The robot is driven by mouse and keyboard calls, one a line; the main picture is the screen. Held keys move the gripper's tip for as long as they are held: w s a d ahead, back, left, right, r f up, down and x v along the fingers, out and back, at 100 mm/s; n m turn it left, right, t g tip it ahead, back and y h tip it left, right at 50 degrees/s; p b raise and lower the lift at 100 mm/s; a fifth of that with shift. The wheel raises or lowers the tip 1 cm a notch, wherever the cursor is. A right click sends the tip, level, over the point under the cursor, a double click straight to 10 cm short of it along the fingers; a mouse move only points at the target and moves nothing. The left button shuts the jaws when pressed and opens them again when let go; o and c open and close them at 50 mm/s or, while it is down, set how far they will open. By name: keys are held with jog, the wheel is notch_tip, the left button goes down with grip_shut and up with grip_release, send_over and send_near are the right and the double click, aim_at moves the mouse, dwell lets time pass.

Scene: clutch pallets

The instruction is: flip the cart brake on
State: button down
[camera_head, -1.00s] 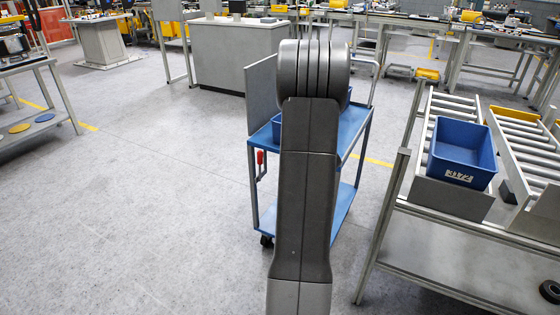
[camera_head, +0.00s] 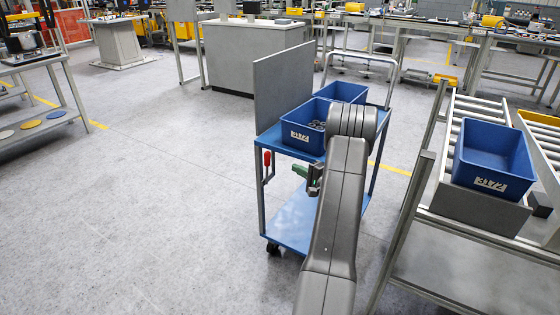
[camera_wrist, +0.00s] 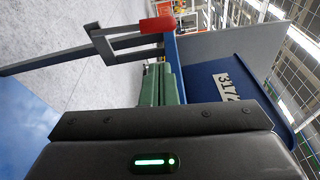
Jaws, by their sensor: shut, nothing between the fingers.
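The blue cart (camera_head: 290,218) stands ahead of me, with its brake lever (camera_head: 267,159) on the left post. The lever has a red grip and a grey linkage, and the red grip points up. In the wrist view the lever (camera_wrist: 157,24) shows beyond my fingertips, with its grey linkage to the left. My gripper (camera_head: 298,171) has green fingers and is just right of the lever in the head view, apart from it. In the wrist view my green fingers (camera_wrist: 161,84) are together and empty. My arm hides part of the cart's right side.
A roller rack with a blue bin (camera_head: 491,160) is close on the right. Floor at left is clear.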

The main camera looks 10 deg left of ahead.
jog(key=shift+w+a, duration=0.1)
jog(key=b+x, duration=0.1)
jog(key=x, duration=0.8)
jog(key=shift+w+a, duration=0.2)
jog(key=shift+a, duration=0.1)
jog(key=shift+s, duration=0.1)
